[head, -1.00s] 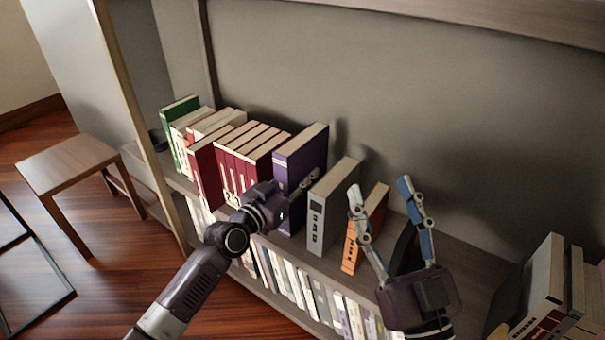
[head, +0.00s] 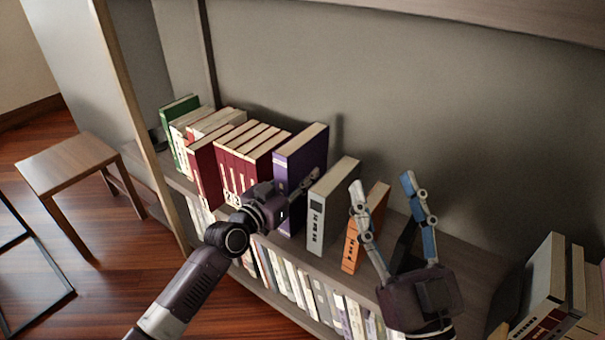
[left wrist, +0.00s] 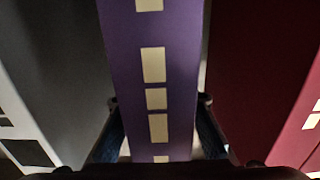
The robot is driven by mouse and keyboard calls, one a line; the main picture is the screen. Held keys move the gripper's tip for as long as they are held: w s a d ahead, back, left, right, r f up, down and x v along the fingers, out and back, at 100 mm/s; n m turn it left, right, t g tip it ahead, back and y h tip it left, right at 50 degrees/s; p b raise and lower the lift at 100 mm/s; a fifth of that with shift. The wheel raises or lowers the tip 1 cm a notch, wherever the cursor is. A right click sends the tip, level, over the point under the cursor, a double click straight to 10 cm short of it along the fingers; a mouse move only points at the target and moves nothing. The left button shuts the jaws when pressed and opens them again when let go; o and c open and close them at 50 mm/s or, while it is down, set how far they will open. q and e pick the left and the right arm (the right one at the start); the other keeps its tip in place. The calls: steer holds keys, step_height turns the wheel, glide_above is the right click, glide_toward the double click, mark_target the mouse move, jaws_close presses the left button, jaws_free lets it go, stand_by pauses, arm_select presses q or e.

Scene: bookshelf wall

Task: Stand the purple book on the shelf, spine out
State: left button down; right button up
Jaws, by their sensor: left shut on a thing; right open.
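The purple book (head: 304,152) stands upright on the shelf (head: 392,262) in the head view, its purple spine facing out. It stands just right of the dark red books. My left gripper (head: 298,192) is at the spine, shut on the book. In the left wrist view the purple spine (left wrist: 154,75) with pale blocks fills the middle, with a finger on each side (left wrist: 160,110). The fingers partly hide the book's lower part in the head view. My right gripper (head: 384,190) is open and empty, in front of the shelf near the orange book (head: 365,228).
Dark red books (head: 240,160) stand left of the purple book, with white and green (head: 180,105) ones beyond. A grey book (head: 332,205) stands to its right, across a gap. More books (head: 550,285) are at the far right. A wooden stool (head: 80,165) stands at left.

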mark_target(281, 191)
arm_select(q)
steer(key=shift+r, duration=0.4)
arm_select(e)
steer(key=shift+s+r, duration=0.15)
steer(key=shift+r, duration=0.1)
arm_select(q)
steer(key=c, duration=1.4)
jaws_free()
steer(key=shift+s+f, duration=0.15)
steer(key=shift+f, duration=0.5)
steer(key=v, duration=1.2)
steer(key=shift+r, duration=0.35)
arm_select(e)
steer(key=shift+s, duration=0.1)
